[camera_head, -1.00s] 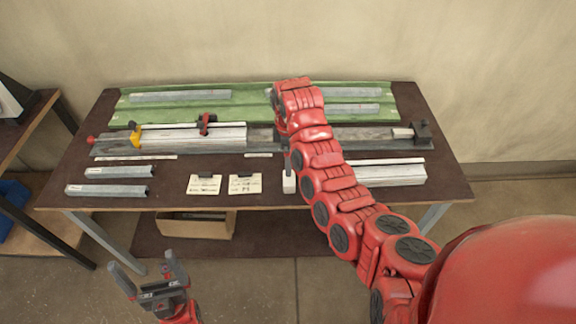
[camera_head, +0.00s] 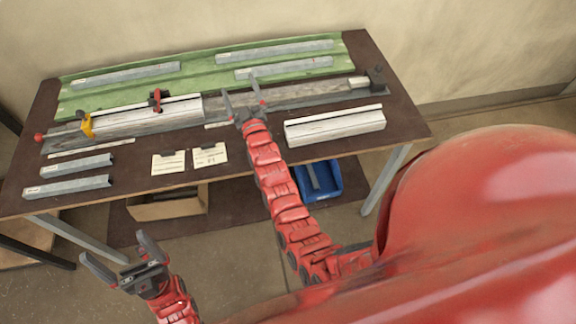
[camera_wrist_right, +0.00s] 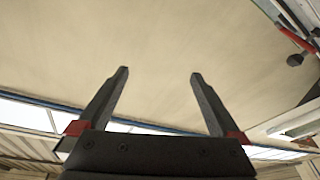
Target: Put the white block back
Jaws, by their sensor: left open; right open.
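A small pale block (camera_head: 358,82) sits at the right end of the long grey rail (camera_head: 310,94), beside a dark end stop (camera_head: 376,76). The small white block seen earlier near the table's front edge does not show now; my right arm covers about that spot. My right gripper (camera_head: 239,85) is open over the middle of the bench; its fingers (camera_wrist_right: 160,75) have nothing between them in the right wrist view. My left gripper (camera_head: 112,245) is open and empty, in front of the table at the lower left.
A pale profile (camera_head: 335,127) lies at the front right of the table (camera_head: 405,105). Two cards (camera_head: 168,162) and two grey profiles (camera_head: 68,187) lie at the front left. A yellow clamp (camera_head: 87,126) and a red clamp (camera_head: 156,98) stand on the rail. A green tray (camera_head: 205,82) is behind.

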